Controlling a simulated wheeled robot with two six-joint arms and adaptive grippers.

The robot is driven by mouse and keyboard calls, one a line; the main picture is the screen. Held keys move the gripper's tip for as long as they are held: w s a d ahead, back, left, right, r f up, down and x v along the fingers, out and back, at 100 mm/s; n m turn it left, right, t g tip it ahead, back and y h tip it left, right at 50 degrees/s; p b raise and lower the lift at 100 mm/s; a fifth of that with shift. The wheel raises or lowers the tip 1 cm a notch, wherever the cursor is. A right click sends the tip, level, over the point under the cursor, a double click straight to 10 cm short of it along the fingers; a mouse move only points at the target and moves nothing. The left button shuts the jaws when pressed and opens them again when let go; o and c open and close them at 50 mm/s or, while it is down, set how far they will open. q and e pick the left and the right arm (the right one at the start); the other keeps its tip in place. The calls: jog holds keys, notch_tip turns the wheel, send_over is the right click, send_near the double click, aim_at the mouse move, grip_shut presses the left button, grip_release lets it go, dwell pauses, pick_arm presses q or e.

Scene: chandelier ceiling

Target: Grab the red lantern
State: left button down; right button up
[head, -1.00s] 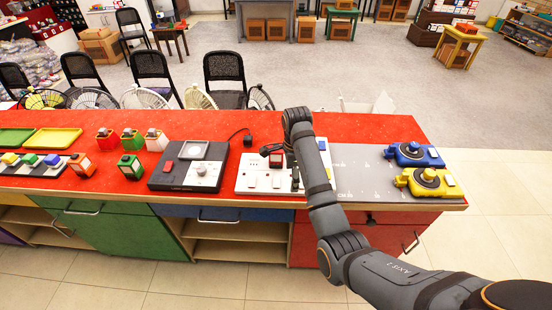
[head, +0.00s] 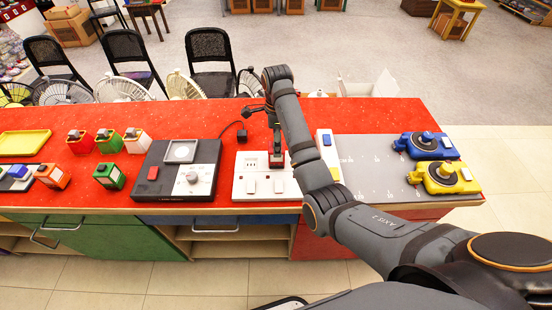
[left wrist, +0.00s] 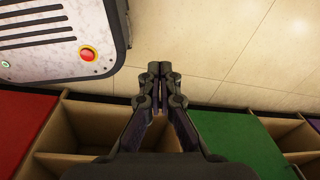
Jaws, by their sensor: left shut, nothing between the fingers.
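A red lantern (head: 80,142) stands on the red counter at the left, in a back row beside a green lantern (head: 109,141) and a white lantern (head: 137,141). In front of them stand an orange lantern (head: 52,176) and another green lantern (head: 109,176). My right gripper (head: 276,158) hangs over a white socket panel, well to the right of the red lantern; its fingers are too small and dark to read. My left gripper (left wrist: 161,68) is shut and empty in the left wrist view, above the floor beside open cabinet compartments. It is outside the head view.
A dark control box (head: 177,170) lies between the lanterns and the white socket panel (head: 251,178). A grey board (head: 370,175) with a blue device (head: 426,146) and a yellow device (head: 444,177) is at right. Fans and chairs stand behind the counter.

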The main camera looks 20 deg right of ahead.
aim_at(274, 163)
notch_tip(274, 163, down, 3)
jog(key=shift+w+f+p, duration=0.1)
jog(key=shift+w+p, duration=0.05)
jog(key=shift+p, duration=0.35)
notch_tip(274, 163, down, 2)
jog(key=shift+p, duration=0.45)
jog(key=f, duration=0.2)
jog(key=shift+s+f, duration=0.25)
jog(key=shift+f, duration=0.1)
jog(key=shift+w+f, duration=0.1)
jog(key=shift+f, duration=0.35)
pick_arm(q)
jog(key=shift+w+r, duration=0.5)
jog(key=shift+w, duration=0.25)
pick_arm(e)
jog(key=shift+r, duration=0.1)
jog(key=c, duration=1.6)
jog(key=shift+c, duration=0.2)
